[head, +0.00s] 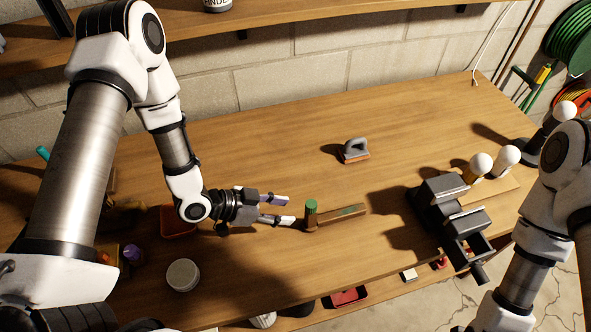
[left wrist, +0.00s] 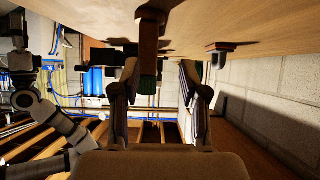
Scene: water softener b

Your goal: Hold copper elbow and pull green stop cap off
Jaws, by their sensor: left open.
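The copper elbow (head: 310,224) stands on the bench near the middle, at the end of a brown bar (head: 344,215) with green marks. The green stop cap (head: 312,206) sits on its upper end. My left gripper (head: 288,209) is open and empty, level, just left of the cap and elbow, with its fingertips pointing at them. In the left wrist view, which is upside down, the green cap (left wrist: 148,88) and the elbow (left wrist: 149,48) show ahead, between the two open fingers. My right arm comes in at the right of the head view, but its gripper does not show there.
A black vise (head: 452,210) stands right of the bar. A grey-handled float (head: 354,150) lies behind it. A white round tub (head: 183,275) and a red tray (head: 178,222) are at the left. The bench between the bar and the vise is clear.

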